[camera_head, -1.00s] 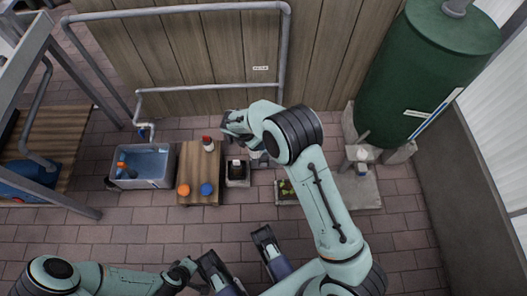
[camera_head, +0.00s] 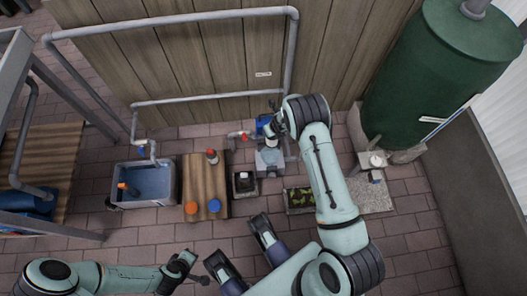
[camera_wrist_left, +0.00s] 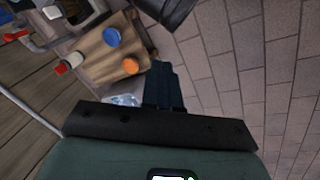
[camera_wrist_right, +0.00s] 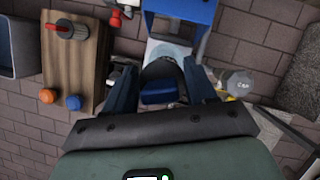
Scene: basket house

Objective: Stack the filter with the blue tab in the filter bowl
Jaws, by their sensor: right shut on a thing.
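My right gripper (camera_wrist_right: 163,85) is shut on a filter, a grey rounded piece (camera_wrist_right: 163,68) with a blue tab (camera_wrist_right: 160,93) between the fingers. In the head view the right gripper (camera_head: 271,138) is low near the wooden wall, above a light grey block that looks like the filter bowl (camera_head: 270,161). The block's pale top (camera_wrist_right: 168,47) shows just beyond the filter in the right wrist view. I cannot tell whether the filter touches it. My left gripper (camera_wrist_left: 165,85) is shut and empty, away at the lower left of the head view (camera_head: 190,270).
A blue stand or container (camera_wrist_right: 183,12) is close behind the bowl. Left of it are a small dark box (camera_head: 244,183), a wooden board (camera_head: 205,178) with orange and blue caps, and a water basin (camera_head: 147,186). A planter (camera_head: 300,199) lies right.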

